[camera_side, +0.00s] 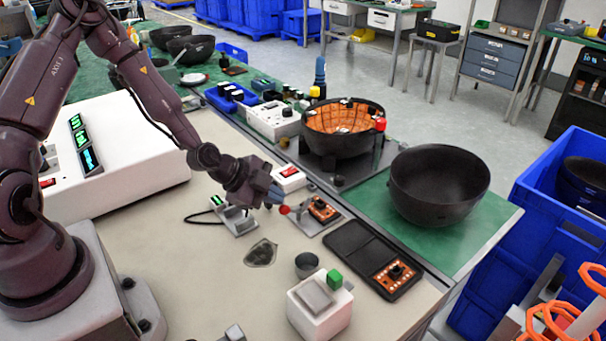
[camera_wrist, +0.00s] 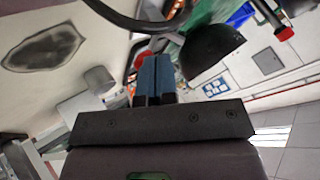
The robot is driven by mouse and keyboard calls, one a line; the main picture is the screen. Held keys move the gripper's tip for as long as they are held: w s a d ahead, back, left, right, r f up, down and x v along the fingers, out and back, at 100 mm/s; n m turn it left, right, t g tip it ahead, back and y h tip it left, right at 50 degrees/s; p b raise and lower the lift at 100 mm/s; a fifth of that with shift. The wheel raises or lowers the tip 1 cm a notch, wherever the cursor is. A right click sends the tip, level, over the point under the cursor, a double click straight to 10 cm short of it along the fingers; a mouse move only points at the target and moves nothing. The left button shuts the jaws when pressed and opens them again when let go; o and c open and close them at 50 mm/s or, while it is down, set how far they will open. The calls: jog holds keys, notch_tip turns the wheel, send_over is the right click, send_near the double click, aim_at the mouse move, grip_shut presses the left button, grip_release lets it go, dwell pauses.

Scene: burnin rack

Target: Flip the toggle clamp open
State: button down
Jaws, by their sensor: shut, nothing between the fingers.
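A small grey fixture plate (camera_side: 318,222) on the bench holds an orange circuit board (camera_side: 323,209) with a black part on top. A red knob (camera_side: 284,210) shows at its left edge and looks like the toggle clamp's handle end. The clamp's body is too small to make out. My gripper (camera_side: 275,196) is just above and left of the red knob. I cannot tell whether it touches the knob. In the wrist view its blue fingers (camera_wrist: 157,74) are shut together and empty. A red-tipped part (camera_wrist: 283,33) shows at upper right there.
A black bowl (camera_side: 440,185) stands on the green mat at right. Another bowl with an orange lining (camera_side: 345,127) sits on a stand behind. A black tray (camera_side: 350,255), a grey cup (camera_side: 306,264) and a white box with a green button (camera_side: 320,312) lie in front.

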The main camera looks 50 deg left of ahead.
jog(key=f+t, duration=0.1)
jog(key=s+t, duration=0.1)
jog(key=shift+s+d+f+t, duration=0.1)
jog(key=shift+s+f+t, duration=0.2)
jog(key=shift+f, duration=0.25)
jog(key=shift+w, duration=0.15)
jog(key=shift+w+f, duration=0.15)
jog(key=shift+w, duration=0.5)
jog(key=shift+a, duration=0.2)
